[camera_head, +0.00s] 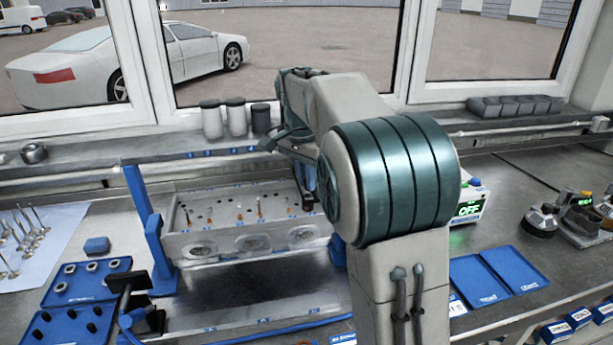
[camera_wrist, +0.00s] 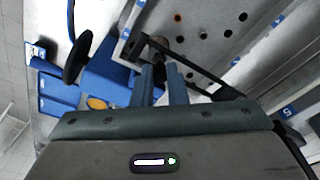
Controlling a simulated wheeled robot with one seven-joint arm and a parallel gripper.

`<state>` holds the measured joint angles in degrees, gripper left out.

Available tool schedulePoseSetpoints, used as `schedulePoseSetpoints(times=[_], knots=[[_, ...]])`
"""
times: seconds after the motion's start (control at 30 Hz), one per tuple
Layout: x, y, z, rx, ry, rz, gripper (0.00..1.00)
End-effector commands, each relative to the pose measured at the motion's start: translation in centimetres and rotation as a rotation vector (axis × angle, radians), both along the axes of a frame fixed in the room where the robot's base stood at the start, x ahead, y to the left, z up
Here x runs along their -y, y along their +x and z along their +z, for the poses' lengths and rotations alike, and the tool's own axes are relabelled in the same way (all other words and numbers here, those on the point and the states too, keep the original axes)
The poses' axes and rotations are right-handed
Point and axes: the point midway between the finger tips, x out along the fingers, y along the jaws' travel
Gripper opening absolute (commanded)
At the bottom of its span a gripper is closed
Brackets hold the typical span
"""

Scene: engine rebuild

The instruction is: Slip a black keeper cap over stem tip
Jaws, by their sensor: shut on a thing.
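The pale grey cylinder head (camera_head: 210,245) lies in a blue stand on the bench. Several small stems stand on its top, some with copper-coloured parts, one (camera_head: 261,207) near the middle. Several black keeper caps (camera_head: 46,317) sit in a blue tray at the lower left. My gripper (camera_head: 306,190) is over the right end of the head, partly hidden by my arm. In the wrist view its two blue fingers (camera_wrist: 161,72) are close together, shut on a small dark thing, taken as a keeper cap, mostly hidden between them. The head's holed top (camera_wrist: 200,38) is beyond them.
A blue post (camera_head: 147,230) stands at the head's left end. A black-topped tool (camera_head: 128,281) stands before it. Another blue tray (camera_head: 88,279) holds metal rings. Flat blue trays (camera_head: 478,279) lie at right.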

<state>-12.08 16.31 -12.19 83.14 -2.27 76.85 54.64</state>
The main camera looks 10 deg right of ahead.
Motion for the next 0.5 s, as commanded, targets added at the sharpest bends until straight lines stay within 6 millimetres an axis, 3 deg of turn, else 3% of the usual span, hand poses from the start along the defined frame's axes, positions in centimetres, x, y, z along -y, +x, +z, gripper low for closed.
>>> schedulePoseSetpoints(times=[0.5], knots=[[0.0, -0.01, -1.16, -0.001, 0.0, 0.0, 0.0]])
